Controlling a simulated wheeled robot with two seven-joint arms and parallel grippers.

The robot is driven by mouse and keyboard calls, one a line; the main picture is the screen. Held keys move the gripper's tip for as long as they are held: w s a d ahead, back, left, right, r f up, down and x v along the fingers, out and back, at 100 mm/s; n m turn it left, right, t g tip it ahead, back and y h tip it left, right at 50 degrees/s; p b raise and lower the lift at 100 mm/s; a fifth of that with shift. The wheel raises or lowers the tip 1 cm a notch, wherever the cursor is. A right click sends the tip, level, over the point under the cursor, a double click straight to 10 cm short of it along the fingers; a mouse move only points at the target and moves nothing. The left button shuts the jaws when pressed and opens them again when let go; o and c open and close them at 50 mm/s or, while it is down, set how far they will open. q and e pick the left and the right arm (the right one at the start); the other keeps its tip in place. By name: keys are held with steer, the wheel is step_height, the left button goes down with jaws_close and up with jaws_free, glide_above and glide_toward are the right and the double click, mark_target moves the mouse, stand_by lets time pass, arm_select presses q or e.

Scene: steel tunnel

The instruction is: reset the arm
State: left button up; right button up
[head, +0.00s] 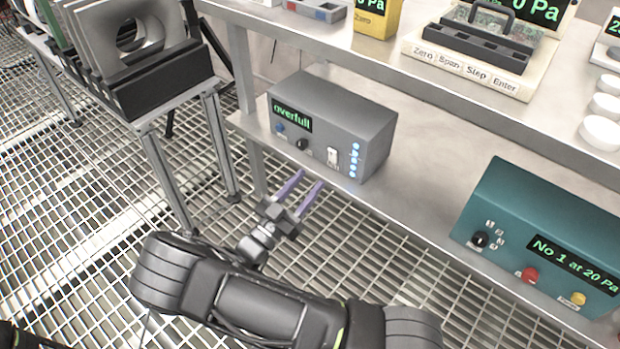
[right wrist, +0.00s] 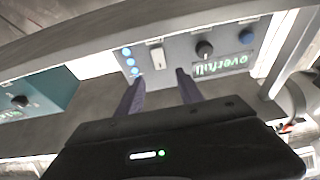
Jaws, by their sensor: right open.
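My right gripper (head: 302,193) is open and empty, with two purple fingers apart. It is in front of the grey control box (head: 335,115) on the lower shelf, just off the shelf's front edge. The box's display reads "overfull"; it has a blue knob, a black knob, a white rocker switch (head: 333,157) and a column of lit blue lights. In the right wrist view the fingers (right wrist: 158,85) point at the box's front panel (right wrist: 180,58), with the switch (right wrist: 157,57) seen between them. My left gripper is not in view.
A teal box (head: 545,240) reading "No 1 at 20 Pa" stands on the lower shelf (head: 420,165) at right. The upper shelf holds a tray with a black handle (head: 480,45), a yellow device (head: 377,18) and white discs (head: 600,130). A rack stand (head: 150,60) is at left, over grating floor.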

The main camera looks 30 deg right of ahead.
stand_by(0.3)
steer(key=s+a+f+n+y, duration=0.15)
steer(key=f+n+y, duration=0.35)
steer(key=f, duration=0.7)
steer(key=s+a+f+n+y, duration=0.1)
steer(key=s+f+n+y, duration=0.1)
steer(key=f+y, duration=0.7)
steer(key=s+a+f+n+g+y, duration=0.2)
steer(key=s+a+f+y, duration=0.2)
steer(key=s+a+f, duration=0.4)
steer(key=s+a+r+n+g+y, duration=0.1)
steer(key=s+a+r+n+y, duration=0.15)
steer(key=a, duration=0.45)
steer(key=s+a+r+n+g+y, duration=0.1)
steer(key=s+a+r+g+y, duration=0.1)
steer(key=s+a+y, duration=0.35)
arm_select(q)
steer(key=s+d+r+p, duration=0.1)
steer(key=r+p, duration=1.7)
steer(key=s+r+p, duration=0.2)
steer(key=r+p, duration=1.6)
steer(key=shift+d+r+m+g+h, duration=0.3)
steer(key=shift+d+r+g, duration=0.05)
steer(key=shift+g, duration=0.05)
arm_select(e)
steer(key=s+a+r+h, duration=0.1)
steer(key=a+r, duration=0.2)
steer(key=r, duration=3.3)
steer(key=shift+r, duration=0.25)
